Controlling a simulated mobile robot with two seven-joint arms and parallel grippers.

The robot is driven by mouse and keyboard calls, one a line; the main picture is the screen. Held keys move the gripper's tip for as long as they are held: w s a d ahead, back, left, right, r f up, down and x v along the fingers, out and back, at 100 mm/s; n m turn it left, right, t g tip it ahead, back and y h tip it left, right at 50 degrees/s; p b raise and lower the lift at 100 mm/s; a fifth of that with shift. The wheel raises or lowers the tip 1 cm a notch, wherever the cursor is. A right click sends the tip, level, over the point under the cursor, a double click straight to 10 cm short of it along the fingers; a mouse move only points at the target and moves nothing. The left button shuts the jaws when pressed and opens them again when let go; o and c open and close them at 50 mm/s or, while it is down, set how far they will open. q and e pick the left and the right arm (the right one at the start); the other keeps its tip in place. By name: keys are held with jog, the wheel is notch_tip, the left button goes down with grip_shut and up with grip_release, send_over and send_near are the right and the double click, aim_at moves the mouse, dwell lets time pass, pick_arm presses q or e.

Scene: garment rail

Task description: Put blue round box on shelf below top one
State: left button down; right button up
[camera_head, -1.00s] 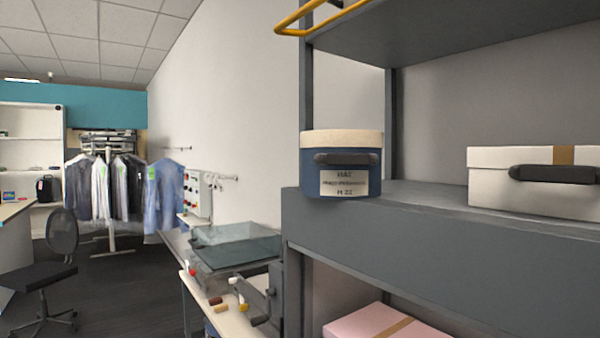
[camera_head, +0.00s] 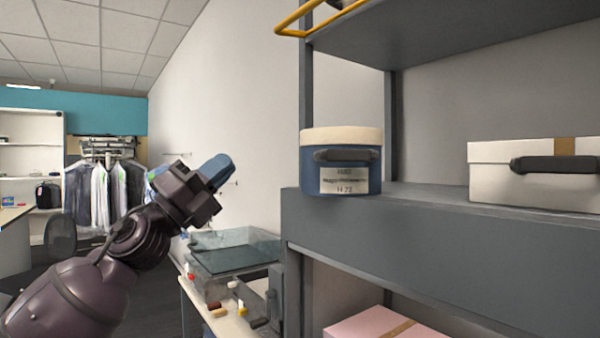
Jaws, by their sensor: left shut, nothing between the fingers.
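The blue round box (camera_head: 340,162) has a cream lid, a dark handle and a paper label. It stands upright at the left end of the grey shelf (camera_head: 420,235) below the top one (camera_head: 460,32), close to the front edge. My left gripper (camera_head: 222,170) is raised in the middle of the view, to the left of the box and apart from it. Its blue-tipped fingers are shut and empty, pointing up and right. My right gripper does not show.
A white box (camera_head: 535,175) with a dark handle stands on the same shelf to the right. A pink box (camera_head: 385,326) is on the shelf below. A yellow rail (camera_head: 300,22) juts out at the top. A glass-topped bench (camera_head: 235,250) lies left of the rack.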

pick_arm(q)
jog(key=s+d+r+m+g, duration=0.3)
jog(key=r+m+g, duration=0.3)
jog(key=m, duration=0.4)
jog(key=m+t+y, duration=0.1)
jog(key=t+y, duration=0.2)
jog(key=y, duration=0.5)
send_near(310, 166)
jog(key=p+x, duration=0.3)
jog(key=x, duration=0.3)
jog(key=shift+r, duration=0.15)
jog(key=shift+w+d, duration=0.4)
jog(key=shift+d, duration=0.1)
jog(key=shift+w+d, duration=0.1)
